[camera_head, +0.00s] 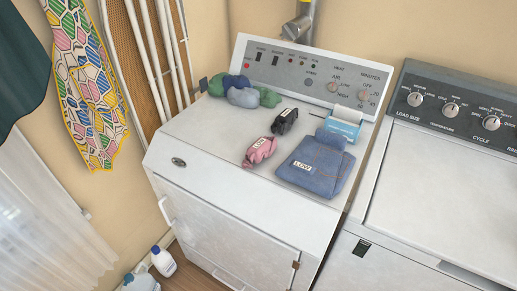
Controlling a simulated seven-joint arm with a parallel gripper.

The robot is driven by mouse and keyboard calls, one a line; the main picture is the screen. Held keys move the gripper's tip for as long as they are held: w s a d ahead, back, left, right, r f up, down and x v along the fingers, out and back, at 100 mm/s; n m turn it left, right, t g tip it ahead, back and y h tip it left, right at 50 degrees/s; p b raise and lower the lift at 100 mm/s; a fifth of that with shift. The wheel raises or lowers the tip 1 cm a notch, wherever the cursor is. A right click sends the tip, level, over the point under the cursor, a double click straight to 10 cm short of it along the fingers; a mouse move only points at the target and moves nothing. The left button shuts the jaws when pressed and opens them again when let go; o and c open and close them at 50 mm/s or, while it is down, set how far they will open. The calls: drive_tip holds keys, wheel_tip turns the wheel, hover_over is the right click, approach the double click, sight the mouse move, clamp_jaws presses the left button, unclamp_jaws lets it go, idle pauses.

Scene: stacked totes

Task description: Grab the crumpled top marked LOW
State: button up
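A small crumpled pink cloth (258,154) lies on top of the white dryer (200,127), near the middle of its front part. It bears a small white tag whose lettering looks like LOW but is too small to read surely. To its right a blue garment (322,178) lies folded flat, with a white tag that reads LOW. A crumpled pile of blue and green cloth (243,97) lies at the back left of the dryer top; no tag shows on it. My gripper is not in view.
A small black object (284,121) stands just behind the pink cloth. A light blue and white box (342,125) stands behind the folded garment. The control panel (310,75) rises along the back. A washer (450,170) stands to the right. The dryer top's front left is clear.

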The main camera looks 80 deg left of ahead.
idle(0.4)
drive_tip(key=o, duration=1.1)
